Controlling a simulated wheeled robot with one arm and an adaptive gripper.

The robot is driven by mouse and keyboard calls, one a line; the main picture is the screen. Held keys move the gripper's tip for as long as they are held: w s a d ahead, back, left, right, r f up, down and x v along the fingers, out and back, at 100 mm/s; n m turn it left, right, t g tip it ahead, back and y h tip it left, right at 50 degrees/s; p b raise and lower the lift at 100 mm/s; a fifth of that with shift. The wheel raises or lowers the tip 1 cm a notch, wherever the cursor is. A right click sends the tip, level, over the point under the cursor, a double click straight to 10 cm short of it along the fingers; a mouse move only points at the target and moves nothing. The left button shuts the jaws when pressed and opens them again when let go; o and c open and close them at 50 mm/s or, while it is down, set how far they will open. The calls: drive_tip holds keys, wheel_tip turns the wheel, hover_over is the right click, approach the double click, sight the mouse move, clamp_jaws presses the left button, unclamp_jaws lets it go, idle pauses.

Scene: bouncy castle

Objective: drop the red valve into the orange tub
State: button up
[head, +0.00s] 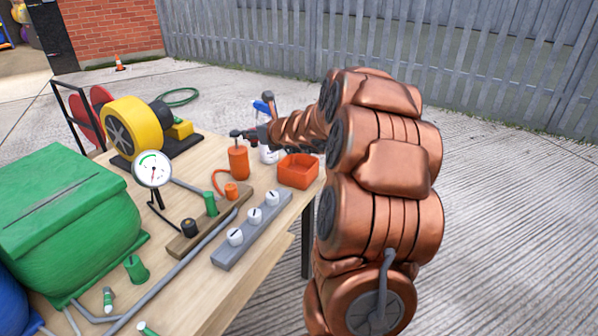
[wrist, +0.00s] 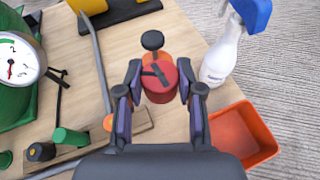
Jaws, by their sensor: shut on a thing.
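The red valve (wrist: 161,92), a short red cylinder with a black handle, sits between the fingers of my gripper (wrist: 159,78) in the wrist view. My gripper is shut on it. In the head view my gripper (head: 252,133) is small, over the back right of the table, and I cannot make out the valve there. The orange tub (head: 298,172) is an open square box at the table's right edge. In the wrist view the tub (wrist: 250,142) lies to the lower right of the valve, apart from it, and its visible inside looks empty.
A white spray bottle with a blue head (wrist: 222,50) stands behind the tub.

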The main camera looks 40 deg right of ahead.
drive_tip(key=s+d, duration=0.2)
drive_tip(key=d, duration=0.2)
drive_tip(key=s+d+m+h, duration=0.1)
drive_tip(key=s+d, duration=0.1)
drive_tip(key=d, duration=0.3)
drive_tip(key=s+d+m+h, duration=0.1)
drive_tip(key=s+d, duration=0.1)
drive_tip(key=d, duration=0.3)
drive_tip(key=shift+f+g, duration=0.25)
drive_tip(key=shift+g, duration=0.05)
wheel_tip(320, 180, down, 6)
drive_tip(key=b, duration=0.5)
drive_tip(key=shift+s+b, duration=0.1)
drive_tip(key=shift+b, duration=0.3)
drive_tip(key=o, duration=1.1)
drive_tip(key=v, duration=1.2)
drive_tip(key=shift+a, duration=0.2)
